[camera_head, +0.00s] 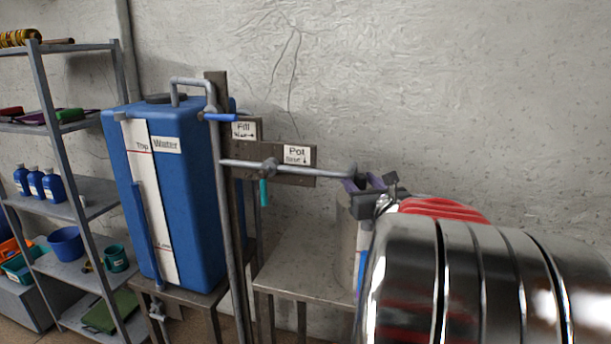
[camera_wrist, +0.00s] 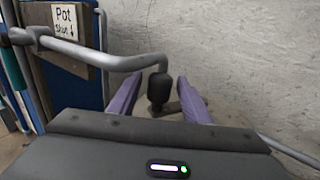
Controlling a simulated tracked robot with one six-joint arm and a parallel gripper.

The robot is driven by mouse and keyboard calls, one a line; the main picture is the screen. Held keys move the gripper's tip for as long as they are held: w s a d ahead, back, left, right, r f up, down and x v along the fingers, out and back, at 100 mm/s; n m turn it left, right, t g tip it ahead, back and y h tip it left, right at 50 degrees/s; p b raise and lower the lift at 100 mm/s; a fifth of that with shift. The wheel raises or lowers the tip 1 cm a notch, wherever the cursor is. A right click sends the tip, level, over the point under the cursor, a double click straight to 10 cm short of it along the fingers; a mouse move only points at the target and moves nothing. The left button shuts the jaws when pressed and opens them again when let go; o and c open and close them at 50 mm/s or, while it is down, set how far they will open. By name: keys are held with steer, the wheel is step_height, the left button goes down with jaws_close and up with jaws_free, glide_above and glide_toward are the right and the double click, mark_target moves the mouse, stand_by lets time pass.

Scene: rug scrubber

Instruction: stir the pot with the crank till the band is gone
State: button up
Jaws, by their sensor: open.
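My gripper (camera_head: 364,183) is open. In the wrist view its two purple fingers (camera_wrist: 158,92) stand on either side of a dark upright knob, with gaps on both sides. The dark knob (camera_wrist: 158,87) is at the bent end of a grey rod (camera_wrist: 95,58), or just below it; I cannot tell whether it is the crank's grip. The grey rod (camera_head: 310,172) also shows in the head view, running from the post to my gripper. The pot (camera_head: 345,232) seems to be the pale vessel below my gripper, mostly hidden by my arm. Its contents and any band are hidden.
A blue water tank (camera_head: 195,200) stands on a stand at left, beside a metal post (camera_head: 232,270). Signs read "Fill" (camera_head: 244,130) and "Pot" (camera_head: 297,154). A shelf rack (camera_head: 85,190) is far left. The grey wall (camera_head: 450,100) is close behind.

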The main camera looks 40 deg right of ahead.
steer(key=shift+x, duration=1.9)
steer(key=shift+s, duration=0.1)
jaws_close()
